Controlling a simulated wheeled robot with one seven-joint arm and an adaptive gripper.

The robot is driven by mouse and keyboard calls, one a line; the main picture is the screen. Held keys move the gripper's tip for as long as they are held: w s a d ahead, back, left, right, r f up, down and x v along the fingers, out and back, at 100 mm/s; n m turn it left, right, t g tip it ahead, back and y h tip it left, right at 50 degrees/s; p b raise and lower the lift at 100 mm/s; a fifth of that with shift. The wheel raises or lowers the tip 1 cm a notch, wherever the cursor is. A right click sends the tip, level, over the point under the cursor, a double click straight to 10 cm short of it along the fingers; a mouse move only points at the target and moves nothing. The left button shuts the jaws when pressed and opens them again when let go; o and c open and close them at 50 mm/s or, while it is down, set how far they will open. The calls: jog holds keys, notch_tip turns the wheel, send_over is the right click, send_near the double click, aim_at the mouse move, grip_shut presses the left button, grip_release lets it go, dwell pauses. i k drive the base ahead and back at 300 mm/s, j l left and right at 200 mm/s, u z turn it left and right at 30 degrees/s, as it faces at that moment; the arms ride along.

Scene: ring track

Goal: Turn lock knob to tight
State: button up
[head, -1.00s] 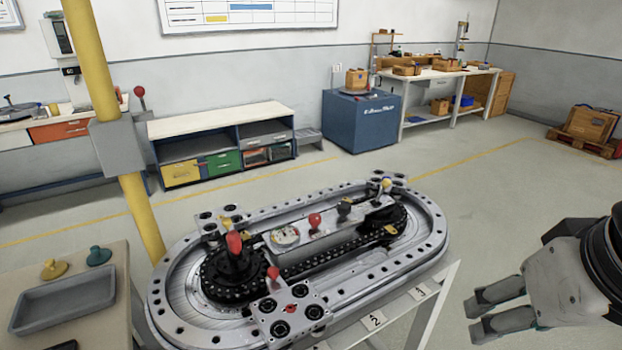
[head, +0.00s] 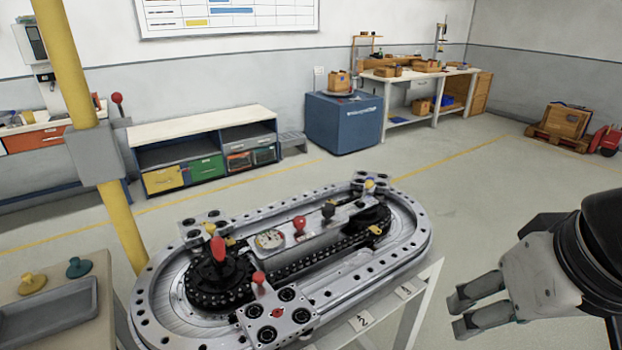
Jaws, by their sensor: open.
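The ring track (head: 150,325) is a silver oval with a black chain loop, in the lower middle of the head view. Knobs on it include a large red one (head: 218,248) at the left, a small red one (head: 259,279) on the front carriage plate (head: 297,315), a red one (head: 299,224) and a black one (head: 328,210) on the centre bar, and a yellow one (head: 369,184) at the far end. I cannot tell which is the lock knob, nor its setting. My gripper (head: 460,313) is open and empty, right of the track and apart from it.
The track rests on a white stand (head: 412,310) with number tags. A yellow post (head: 122,215) rises at its left, by a side table with a grey tray (head: 50,310). A low cabinet (head: 205,130) and blue box (head: 343,125) stand behind. The floor right of the track is clear.

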aim_at(299, 223)
jog(key=i+u, duration=0.1)
jog(key=u, duration=0.25)
jog(key=i+u, duration=0.15)
jog(key=u, duration=0.2)
jog(key=i+u, duration=0.1)
jog(key=u, duration=0.25)
